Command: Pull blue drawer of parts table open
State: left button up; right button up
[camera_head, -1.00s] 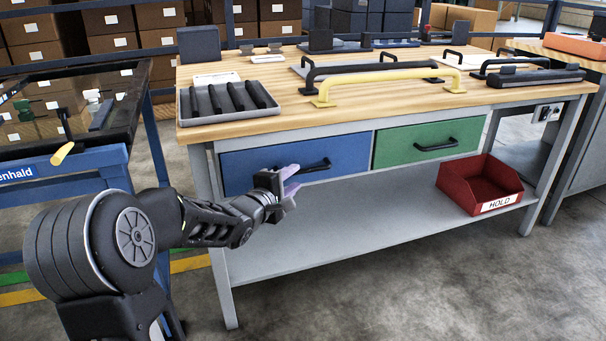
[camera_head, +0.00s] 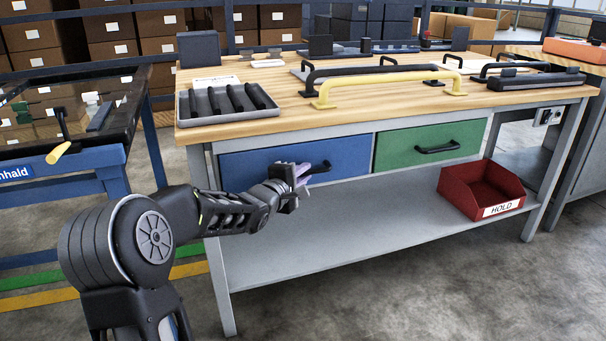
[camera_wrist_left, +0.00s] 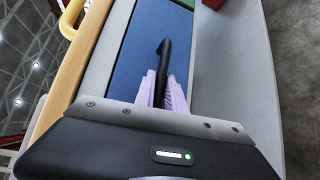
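The blue drawer (camera_head: 245,168) is on the left under the parts table's top (camera_head: 290,105). Its front looks flush with the frame, so it appears shut. Its black bar handle (camera_head: 322,167) is partly hidden by my left gripper (camera_head: 303,175). In the left wrist view the handle (camera_wrist_left: 165,55) runs between the two pale purple fingers (camera_wrist_left: 163,92), with one finger on each side. The fingers are very close to the bar, but whether they press on it is unclear. My right gripper is not in view.
A green drawer (camera_head: 405,148) with a black handle sits right of the blue one. A red HOLD bin (camera_head: 480,190) stands on the lower shelf (camera_head: 350,220). Handles and a grey tray (camera_head: 228,103) lie on top. A blue-framed trolley (camera_head: 85,158) stands at the left.

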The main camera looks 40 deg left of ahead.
pick_arm(q)
grip_shut()
dwell(0.8)
